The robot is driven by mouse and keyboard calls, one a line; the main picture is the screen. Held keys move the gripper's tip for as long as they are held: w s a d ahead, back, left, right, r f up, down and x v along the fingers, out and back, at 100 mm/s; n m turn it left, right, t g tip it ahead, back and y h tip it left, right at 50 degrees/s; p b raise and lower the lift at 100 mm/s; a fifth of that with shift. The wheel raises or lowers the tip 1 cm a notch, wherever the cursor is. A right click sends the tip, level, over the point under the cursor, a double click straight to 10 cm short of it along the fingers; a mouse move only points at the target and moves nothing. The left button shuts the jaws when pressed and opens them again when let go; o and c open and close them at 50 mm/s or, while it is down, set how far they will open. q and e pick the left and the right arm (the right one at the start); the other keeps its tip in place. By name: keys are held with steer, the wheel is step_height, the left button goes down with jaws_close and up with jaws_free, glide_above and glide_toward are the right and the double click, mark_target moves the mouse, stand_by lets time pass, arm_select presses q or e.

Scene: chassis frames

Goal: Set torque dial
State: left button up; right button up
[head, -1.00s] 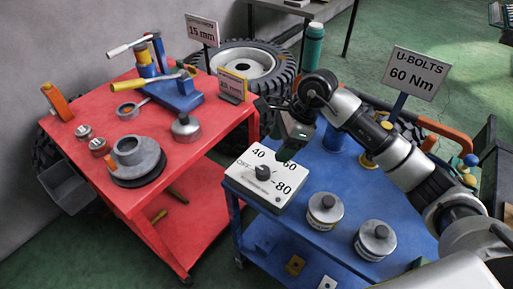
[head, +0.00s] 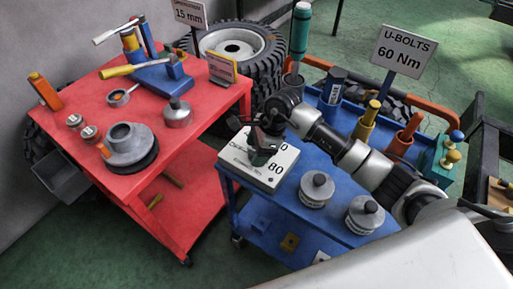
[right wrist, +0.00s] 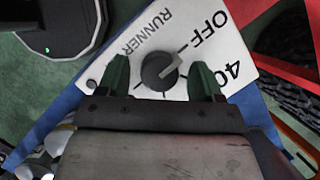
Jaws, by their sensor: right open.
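The torque dial box (head: 255,176) is a white block with dark markings on the blue cart. Its round dark knob (right wrist: 157,73) shows in the right wrist view, with a pale pointer aimed up and right, roughly toward OFF. "RUNNER" and "40" also show there. My right gripper (head: 263,153) is over the box and hides the knob in the head view. In the right wrist view its open green fingers (right wrist: 160,82) stand on either side of the knob, with gaps visible. The sign (head: 404,52) reads "U-BOLTS 60 Nm". My left gripper is out of view.
Bottles and tools (head: 367,119) stand behind my right arm. A red cart (head: 92,103) with tools and a tire (head: 240,45) are to the left.

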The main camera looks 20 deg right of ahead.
steer(key=shift+c, duration=1.6)
steer(key=c, duration=0.6)
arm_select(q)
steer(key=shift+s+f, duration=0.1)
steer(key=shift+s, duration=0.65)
arm_select(e)
steer(key=shift+o, duration=0.2)
